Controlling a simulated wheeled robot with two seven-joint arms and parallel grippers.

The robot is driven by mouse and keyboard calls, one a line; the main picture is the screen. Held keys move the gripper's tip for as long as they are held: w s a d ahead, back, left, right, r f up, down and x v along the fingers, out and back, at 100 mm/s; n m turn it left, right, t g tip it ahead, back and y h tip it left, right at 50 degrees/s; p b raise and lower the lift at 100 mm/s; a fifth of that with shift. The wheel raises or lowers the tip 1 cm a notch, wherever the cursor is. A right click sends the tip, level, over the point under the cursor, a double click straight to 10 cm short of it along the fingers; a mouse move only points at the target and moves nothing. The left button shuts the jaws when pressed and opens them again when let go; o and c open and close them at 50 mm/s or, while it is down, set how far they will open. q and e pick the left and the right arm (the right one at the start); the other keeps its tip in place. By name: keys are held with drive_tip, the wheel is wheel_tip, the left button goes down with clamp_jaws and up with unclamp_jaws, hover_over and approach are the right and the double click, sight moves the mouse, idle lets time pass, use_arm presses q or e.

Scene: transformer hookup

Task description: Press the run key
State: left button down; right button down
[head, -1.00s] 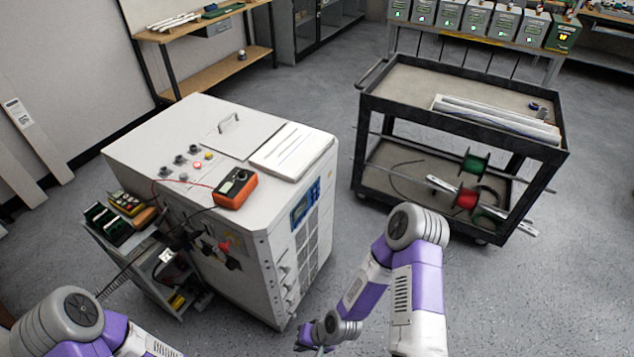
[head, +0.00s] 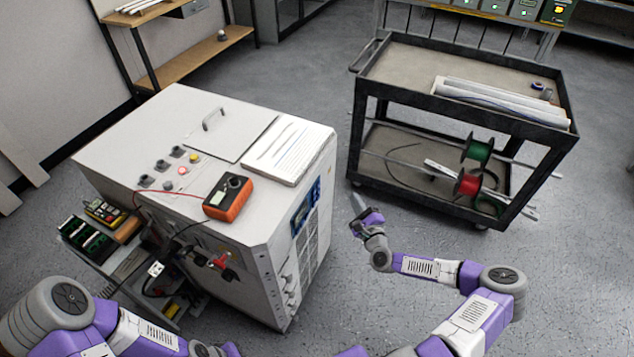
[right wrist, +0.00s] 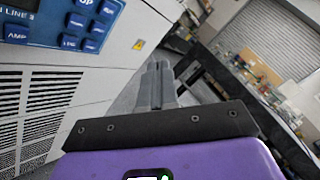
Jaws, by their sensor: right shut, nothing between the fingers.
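A blue keypad panel (head: 305,207) is on the right-hand face of the big white cabinet (head: 265,240). In the right wrist view the panel (right wrist: 62,32) shows at the upper left, cut by the frame edge. Its dark blue keys include ones that read UP and AMP; I cannot surely read which is the run key. My right gripper (head: 357,203) is shut and empty, in the air to the right of the panel and apart from it. In the right wrist view its fingers (right wrist: 157,85) are together. My left arm is at the lower left, its fingers out of sight.
An orange meter (head: 228,198) with leads and a paper document (head: 285,152) lie on the cabinet top. A dark cart (head: 365,100) with wire spools stands behind my right gripper. A small side shelf (head: 125,262) stands left of the cabinet. Floor between cabinet and cart is free.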

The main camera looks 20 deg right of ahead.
sight(318, 185)
idle(0.3)
drive_tip(key=w+a, duration=0.5)
drive_tip(key=w, duration=0.1)
drive_tip(key=shift+w+a+p, duration=0.35)
drive_tip(key=shift+p, duration=0.1)
drive_tip(key=shift+w+a, duration=0.1)
idle(1.9)
drive_tip(key=shift+w+a, duration=0.2)
